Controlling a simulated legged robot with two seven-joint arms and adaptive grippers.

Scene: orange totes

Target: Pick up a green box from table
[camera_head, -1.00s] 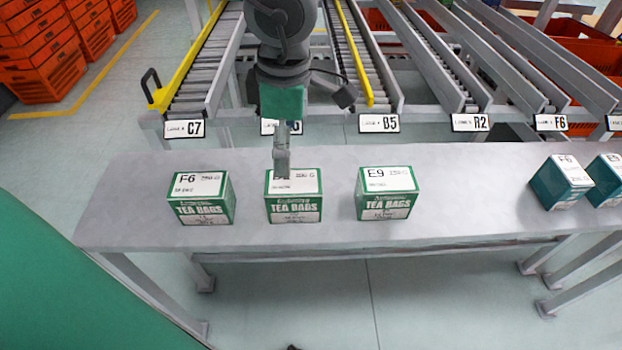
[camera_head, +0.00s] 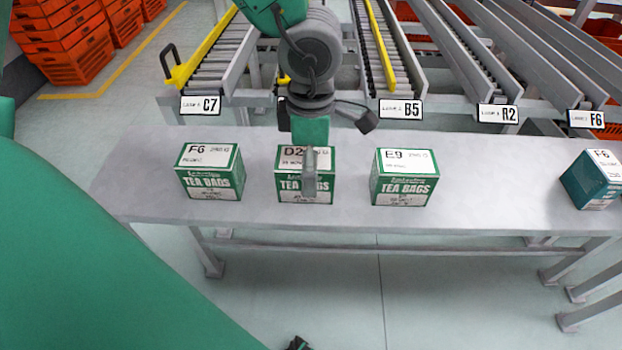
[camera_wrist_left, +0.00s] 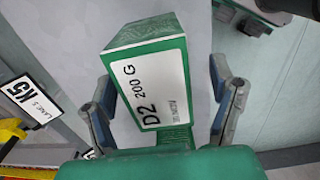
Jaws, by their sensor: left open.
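Three green-and-white tea bag boxes stand in a row on the grey table (camera_head: 470,200): F6 (camera_head: 210,180) on the left, D2 (camera_head: 291,186) in the middle and E9 (camera_head: 403,185) on the right. My left gripper (camera_head: 309,185) points down over the D2 box, and one finger covers part of its front in the head view. In the left wrist view, the D2 box (camera_wrist_left: 150,80) lies between the two spread fingers of my left gripper (camera_wrist_left: 165,98). The gripper is open, with gaps visible beside the box. My right gripper is not seen.
A teal box (camera_head: 585,185) labelled F6 stands at the table's right end. Roller lanes with label plates, such as B5 (camera_head: 400,109) and C7 (camera_head: 200,105), run behind the table. Orange totes (camera_head: 75,50) are stacked at the back left. Bare table separates the boxes.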

